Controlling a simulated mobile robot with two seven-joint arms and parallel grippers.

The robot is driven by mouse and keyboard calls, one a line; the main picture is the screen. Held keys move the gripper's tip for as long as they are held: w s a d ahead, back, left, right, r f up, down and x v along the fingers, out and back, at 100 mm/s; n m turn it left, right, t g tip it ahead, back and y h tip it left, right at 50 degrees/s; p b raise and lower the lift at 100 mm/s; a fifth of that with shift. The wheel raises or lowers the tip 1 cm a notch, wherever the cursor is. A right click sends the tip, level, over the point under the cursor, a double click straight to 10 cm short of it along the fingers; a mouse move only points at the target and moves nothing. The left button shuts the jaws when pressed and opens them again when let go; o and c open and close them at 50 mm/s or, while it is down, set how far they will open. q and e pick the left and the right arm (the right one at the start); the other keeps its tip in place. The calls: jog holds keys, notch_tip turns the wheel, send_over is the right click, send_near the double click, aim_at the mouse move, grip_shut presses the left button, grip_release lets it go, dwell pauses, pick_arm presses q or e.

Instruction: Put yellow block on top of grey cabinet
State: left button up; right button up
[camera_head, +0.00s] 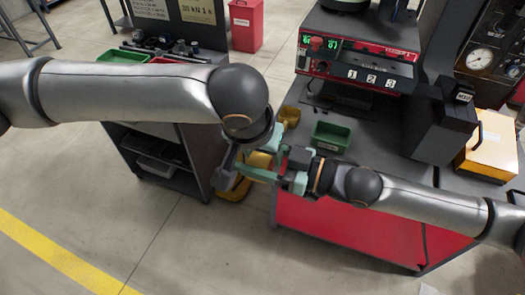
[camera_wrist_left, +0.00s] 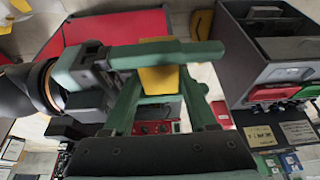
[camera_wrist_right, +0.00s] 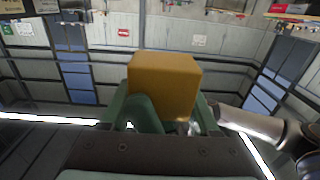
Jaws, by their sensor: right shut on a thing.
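The yellow block (camera_wrist_right: 165,85) fills the middle of the right wrist view. It is held in my right gripper (camera_head: 283,178), which comes in from the right. The block (camera_wrist_left: 158,79) also shows in the left wrist view, beyond my left gripper's fingers. My left gripper (camera_head: 238,166) is close to the right one; its green fingers (camera_wrist_left: 160,100) look spread, one to each side of the block. Whether they touch it is hidden. In the head view the grippers partly cover the block. A grey cabinet (camera_head: 203,160) with open shelves stands behind my left arm.
A red bin (camera_head: 245,24) stands at the back. Open floor lies at lower left.

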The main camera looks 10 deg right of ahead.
pick_arm(q)
grip_shut()
pick_arm(e)
jog(key=o, duration=1.5)
jog(key=shift+o, duration=0.2)
